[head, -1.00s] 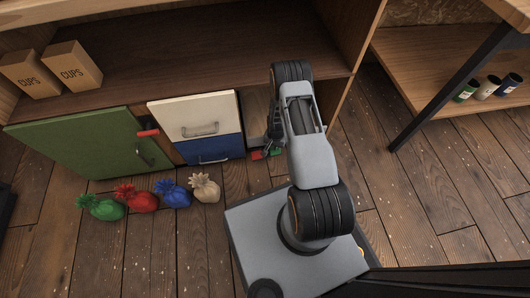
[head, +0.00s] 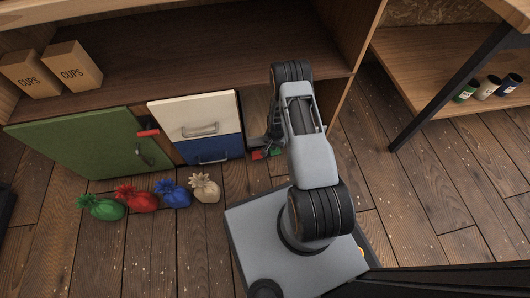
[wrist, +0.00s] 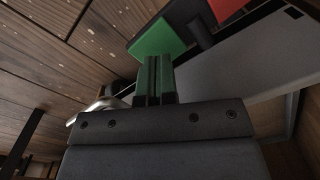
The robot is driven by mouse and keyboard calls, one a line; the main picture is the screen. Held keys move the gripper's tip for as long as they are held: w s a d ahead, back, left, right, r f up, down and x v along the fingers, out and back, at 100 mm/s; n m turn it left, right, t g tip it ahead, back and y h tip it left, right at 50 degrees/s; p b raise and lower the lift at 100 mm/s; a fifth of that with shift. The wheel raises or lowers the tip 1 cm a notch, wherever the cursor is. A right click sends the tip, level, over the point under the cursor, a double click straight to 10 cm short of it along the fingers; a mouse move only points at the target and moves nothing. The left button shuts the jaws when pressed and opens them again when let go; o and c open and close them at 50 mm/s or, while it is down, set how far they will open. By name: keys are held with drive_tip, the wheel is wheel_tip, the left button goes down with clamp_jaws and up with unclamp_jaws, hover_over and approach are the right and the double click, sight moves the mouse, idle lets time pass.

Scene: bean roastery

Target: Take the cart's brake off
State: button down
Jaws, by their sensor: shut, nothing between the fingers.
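The cart (head: 256,108) is a grey thing standing in the open bay right of the drawers, partly hidden by my arm. At its low front is the brake pedal, with a red half (head: 258,155) and a green half (head: 275,151). In the wrist view, its green plate (wrist: 158,38) lies just beyond my fingertips, with a dark piece between it and the red plate (wrist: 225,7). I cannot tell which half is pressed down. My gripper (wrist: 159,62) is shut and empty, close to the green plate; contact is unclear. It also shows in the head view (head: 270,146).
Drawers with a white front (head: 190,112) and a blue front (head: 212,149) stand left of the bay, beside a green door (head: 85,143). Several coloured sacks (head: 170,193) lie on the floor before them. A table leg (head: 435,100) stands right. Floor between is clear.

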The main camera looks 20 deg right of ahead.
drive_tip(key=shift+f+b, duration=0.8)
drive_tip(key=shift+f, duration=0.05)
idle(0.7)
drive_tip(key=shift+r, duration=0.1)
drive_tip(key=shift+r+p, duration=2.55)
drive_tip(key=shift+r, duration=0.9)
drive_tip(key=shift+s, duration=0.1)
